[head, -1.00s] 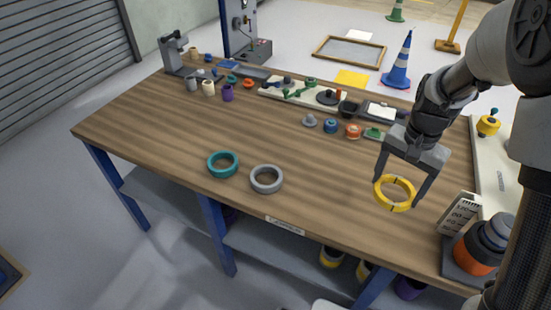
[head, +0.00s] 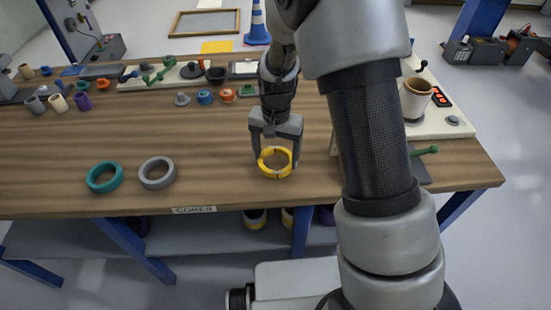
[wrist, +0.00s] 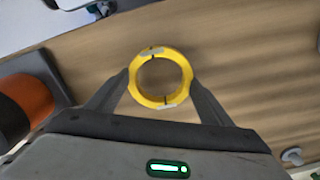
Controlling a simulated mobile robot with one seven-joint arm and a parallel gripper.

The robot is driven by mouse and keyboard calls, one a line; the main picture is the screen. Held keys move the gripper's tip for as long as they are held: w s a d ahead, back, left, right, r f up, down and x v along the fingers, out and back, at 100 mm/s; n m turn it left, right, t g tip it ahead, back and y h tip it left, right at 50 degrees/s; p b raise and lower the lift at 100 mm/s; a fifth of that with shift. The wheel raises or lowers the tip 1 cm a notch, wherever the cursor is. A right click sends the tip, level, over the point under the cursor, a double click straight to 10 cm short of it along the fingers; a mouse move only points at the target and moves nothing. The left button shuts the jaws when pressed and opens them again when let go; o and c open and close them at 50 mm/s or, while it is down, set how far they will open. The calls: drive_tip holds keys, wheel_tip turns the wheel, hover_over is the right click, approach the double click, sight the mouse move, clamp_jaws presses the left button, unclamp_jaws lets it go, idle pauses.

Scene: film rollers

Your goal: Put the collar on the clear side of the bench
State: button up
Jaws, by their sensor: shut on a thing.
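My gripper (head: 275,155) is shut on a yellow ring-shaped collar (head: 275,175), with a finger on either side of its rim. In the wrist view the yellow collar (wrist: 160,103) sits between both fingertips, its opening facing the camera, with dark marks and pale patches on it. It is over the front right part of the wooden bench (head: 225,150); I cannot tell how high above the top. A teal ring (head: 104,177) and a grey ring (head: 157,173) lie flat to the left, near the front edge.
Small coloured parts and a pale tray of green pieces (head: 160,75) line the back of the bench. A pale panel with a cup (head: 416,98) stands at the right, partly behind my arm. Bare wood lies between the grey ring and my gripper.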

drive_tip(key=shift+f, duration=0.7)
drive_tip(key=shift+f, duration=0.15)
drive_tip(key=o, duration=1.1)
wheel_tip(320, 180, up, 12)
drive_tip(key=p, duration=0.2)
drive_tip(key=s+d+r+n+t, duration=0.1)
drive_tip(key=s+d+r, duration=0.25)
drive_tip(key=r, duration=0.35)
drive_tip(key=s+d+r+n+t, duration=0.1)
drive_tip(key=s+d+r+t, duration=0.1)
drive_tip(key=s+r, duration=0.4)
drive_tip(key=s+d+r+t, duration=0.1)
drive_tip(key=s, duration=0.2)
drive_tip(key=s+d+r+n, duration=0.1)
drive_tip(key=s+r, duration=0.1)
drive_tip(key=s, duration=0.2)
drive_tip(key=s+d+r+n+t, duration=0.1)
drive_tip(key=s+d+r, duration=0.1)
drive_tip(key=s, duration=0.1)
drive_tip(key=shift+s+r+t, duration=0.15)
drive_tip(key=shift+s+t, duration=0.1)
drive_tip(key=shift+t, duration=0.05)
